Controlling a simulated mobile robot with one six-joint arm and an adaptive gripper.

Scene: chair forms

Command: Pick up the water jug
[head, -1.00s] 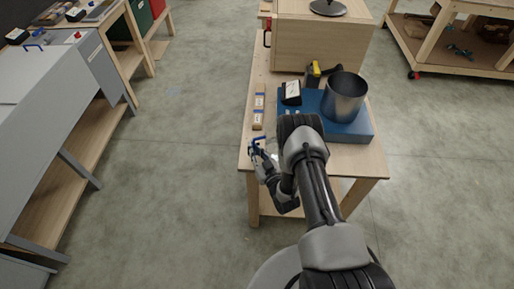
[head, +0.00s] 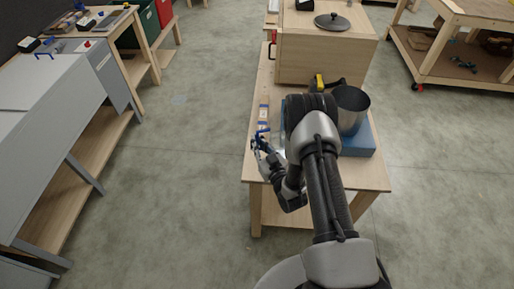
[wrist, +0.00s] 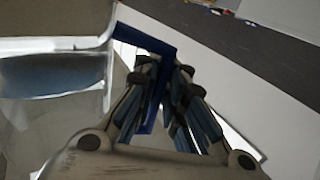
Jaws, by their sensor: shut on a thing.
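The water jug shows mostly by its blue handle (head: 262,133) at the left edge of the wooden table in the head view. Its clear body is hard to make out there. In the wrist view, the clear jug body with a bluish band (wrist: 50,75) fills the left side, and its blue handle (wrist: 153,105) runs between my fingers. My gripper (head: 262,145) is shut on the handle; its fingers (wrist: 172,95) also show in the wrist view. I cannot tell whether the jug's base touches the table.
The wooden table (head: 262,172) carries a blue base (head: 360,146) with a metal pot (head: 352,108), partly behind my arm. A wooden cabinet (head: 325,62) with a lid (head: 332,22) stands behind. A grey bench (head: 50,95) is at left. The floor between is clear.

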